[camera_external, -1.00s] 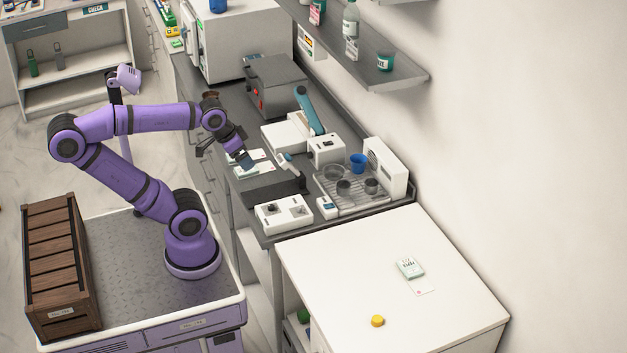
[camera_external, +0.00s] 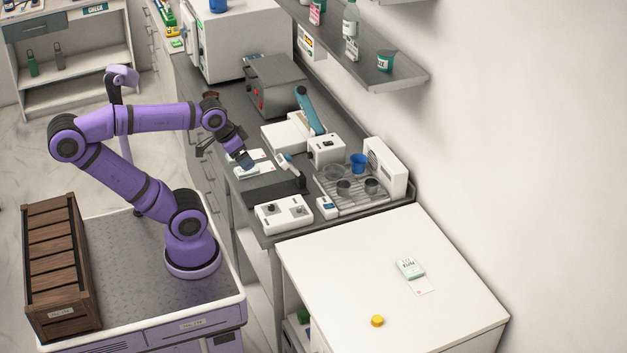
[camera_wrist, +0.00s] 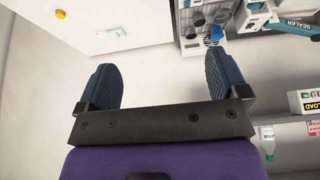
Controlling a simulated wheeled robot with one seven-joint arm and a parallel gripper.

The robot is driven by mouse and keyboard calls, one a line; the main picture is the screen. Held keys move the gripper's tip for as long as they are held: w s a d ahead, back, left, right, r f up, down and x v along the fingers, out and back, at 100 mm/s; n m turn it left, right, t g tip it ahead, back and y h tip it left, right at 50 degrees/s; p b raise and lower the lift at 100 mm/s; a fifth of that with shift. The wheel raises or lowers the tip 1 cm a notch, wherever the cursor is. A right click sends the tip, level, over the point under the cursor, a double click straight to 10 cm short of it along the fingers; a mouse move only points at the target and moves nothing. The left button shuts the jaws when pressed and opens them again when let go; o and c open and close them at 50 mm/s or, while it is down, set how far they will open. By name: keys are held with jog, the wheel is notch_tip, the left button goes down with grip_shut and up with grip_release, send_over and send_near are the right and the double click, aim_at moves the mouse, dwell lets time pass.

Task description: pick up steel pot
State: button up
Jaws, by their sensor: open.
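Several small round vessels stand on the slatted metal tray (camera_external: 338,207) at the right end of the grey counter. Two are dark grey metal cups, a left one (camera_external: 343,188) and a right one (camera_external: 371,187). A wider, paler round dish (camera_external: 334,172) sits behind them. I cannot tell for sure which is the steel pot. My gripper (camera_external: 225,158) is open and empty above the counter's front edge, left of the tray and apart from it. In the wrist view, nothing is between the blue pads of my gripper (camera_wrist: 160,70); small round vessels (camera_wrist: 196,20) show beyond the right pad.
A blue cup (camera_external: 357,162) stands at the tray's back, beside a white upright unit (camera_external: 387,168). A white two-knob box (camera_external: 284,214) and a dark mat (camera_external: 272,190) lie left of the tray. A wall shelf (camera_external: 395,75) overhangs the back. The white table (camera_external: 340,260) is mostly clear.

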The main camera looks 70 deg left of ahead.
jog(key=c, duration=1.2)
jog(key=shift+c, duration=0.2)
